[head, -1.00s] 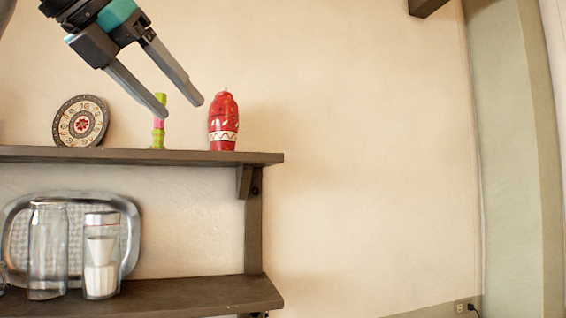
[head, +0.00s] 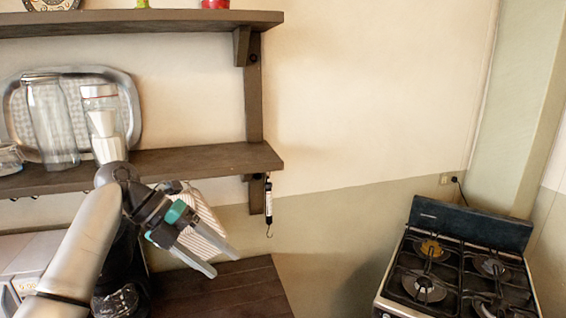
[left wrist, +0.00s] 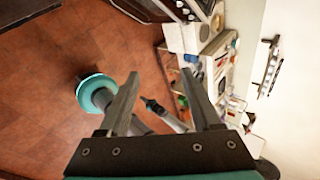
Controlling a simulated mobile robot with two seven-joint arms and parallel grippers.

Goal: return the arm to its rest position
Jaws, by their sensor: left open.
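My left arm comes in from the left in the head view. Its gripper (head: 224,266) is below the lower shelf, in front of a dark wooden counter and a striped cloth. The two fingers are apart with nothing between them, pointing down and to the right. In the left wrist view the same gripper (left wrist: 160,76) is open and empty, with the reddish tiled floor and a cluttered counter beyond.
The lower wall shelf (head: 215,158) holds glass jars and a metal tray (head: 131,100). A dark counter (head: 225,291) lies below it. A gas stove (head: 455,270) stands at the right. The wall between shelf and stove is largely bare.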

